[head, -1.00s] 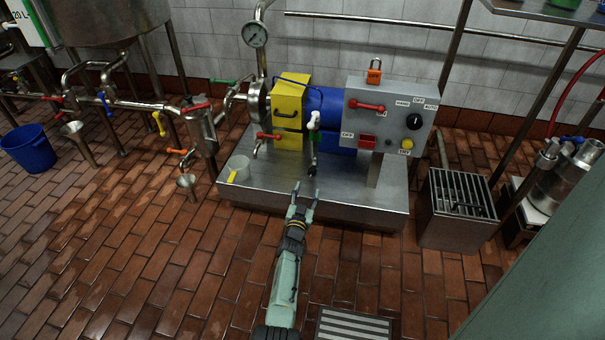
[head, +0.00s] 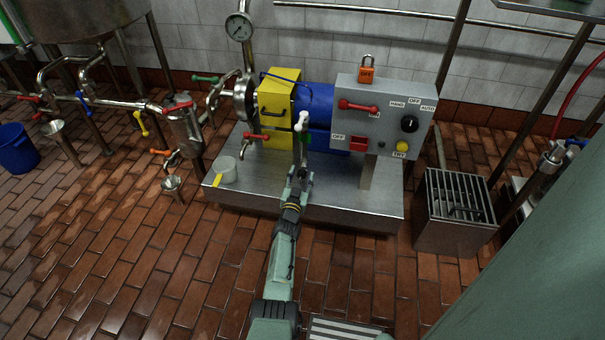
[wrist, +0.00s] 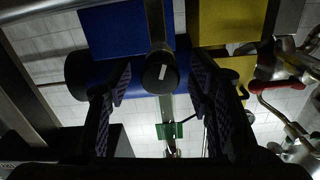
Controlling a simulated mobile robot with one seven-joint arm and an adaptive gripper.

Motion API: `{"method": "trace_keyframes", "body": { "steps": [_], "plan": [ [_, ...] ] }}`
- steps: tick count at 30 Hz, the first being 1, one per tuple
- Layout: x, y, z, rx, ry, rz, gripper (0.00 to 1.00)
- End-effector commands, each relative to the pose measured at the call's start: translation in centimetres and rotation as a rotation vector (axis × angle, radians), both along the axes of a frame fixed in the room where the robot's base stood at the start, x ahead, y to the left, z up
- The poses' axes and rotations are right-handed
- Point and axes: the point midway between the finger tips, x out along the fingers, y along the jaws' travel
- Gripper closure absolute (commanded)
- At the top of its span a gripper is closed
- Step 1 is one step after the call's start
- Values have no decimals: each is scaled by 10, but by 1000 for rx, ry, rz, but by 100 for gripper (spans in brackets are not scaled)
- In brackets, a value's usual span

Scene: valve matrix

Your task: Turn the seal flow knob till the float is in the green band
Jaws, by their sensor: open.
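The seal flow knob (wrist: 161,74) is a dark round knob with a white pointer mark, seen nearly end-on in the wrist view. My gripper (wrist: 160,92) is open, with one dark ridged finger on each side of the knob; I cannot tell whether either touches it. In the head view my gripper (head: 300,174) is at the foot of the flow meter's upright tube, in front of the blue motor, and hides most of the knob. The green band (wrist: 170,131) shows on the tube in the wrist view. I cannot make out the float.
The yellow guard (head: 274,103) and blue motor (head: 318,103) stand just behind. A grey control box (head: 386,118) with a red handle is to the right. A clear jug (head: 226,170) sits on the steel plinth (head: 255,190). A grated drain box (head: 456,210) is farther right.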

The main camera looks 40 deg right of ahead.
Motion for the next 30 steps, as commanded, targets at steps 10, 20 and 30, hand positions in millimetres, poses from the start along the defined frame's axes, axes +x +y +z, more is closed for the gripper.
{"method": "trace_keyframes", "body": {
  "steps": [10, 20, 30],
  "plan": [
    [0, 0, 0, 0, 0, 0, 56],
    [0, 0, 0, 0, 0, 0, 78],
    [0, 0, 0, 0, 0, 0, 100]
  ]
}}
